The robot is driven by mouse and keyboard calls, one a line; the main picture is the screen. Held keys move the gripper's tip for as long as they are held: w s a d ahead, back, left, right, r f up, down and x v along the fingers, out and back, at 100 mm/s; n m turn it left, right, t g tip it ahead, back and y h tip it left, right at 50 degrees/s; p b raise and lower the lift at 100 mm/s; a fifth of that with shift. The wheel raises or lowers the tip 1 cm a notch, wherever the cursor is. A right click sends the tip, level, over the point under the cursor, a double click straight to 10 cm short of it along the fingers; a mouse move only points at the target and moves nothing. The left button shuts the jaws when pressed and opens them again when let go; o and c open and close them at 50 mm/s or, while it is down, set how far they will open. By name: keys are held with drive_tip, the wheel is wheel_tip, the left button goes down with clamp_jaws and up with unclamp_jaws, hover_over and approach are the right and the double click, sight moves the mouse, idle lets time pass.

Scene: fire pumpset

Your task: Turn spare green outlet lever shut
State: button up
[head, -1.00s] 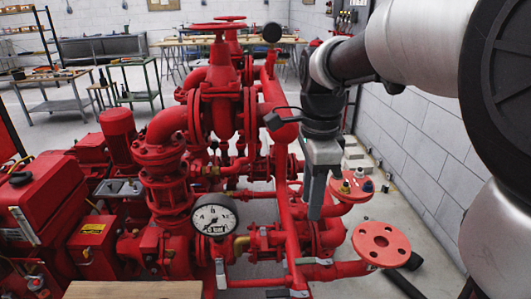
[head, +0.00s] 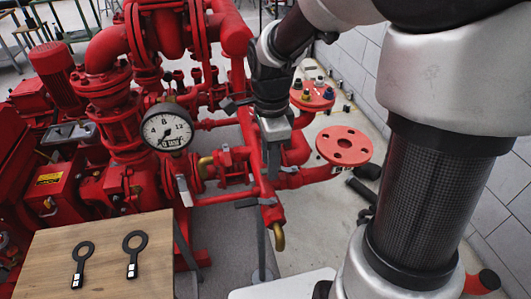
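My gripper (head: 273,160) hangs downward in front of the red pump pipework, right of the pressure gauge. It is seen nearly edge-on, so the gap between its fingers does not show. No lever looks clearly green. A dark grey lever (head: 254,202) lies about level on a small red outlet valve below my gripper, with a brass elbow (head: 278,237) under it. A pale lever (head: 184,190) points down below the gauge. I cannot tell which lever is the spare outlet's. My gripper appears apart from both.
A pressure gauge (head: 168,128) faces me. A wooden board (head: 103,257) with two black ring-ended tags is at lower left. A red flange (head: 344,146) stands right of the pipework. Open floor (head: 322,222) lies below it, with a block wall at right.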

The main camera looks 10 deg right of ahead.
drive_tip(key=shift+f, duration=0.15)
clamp_jaws()
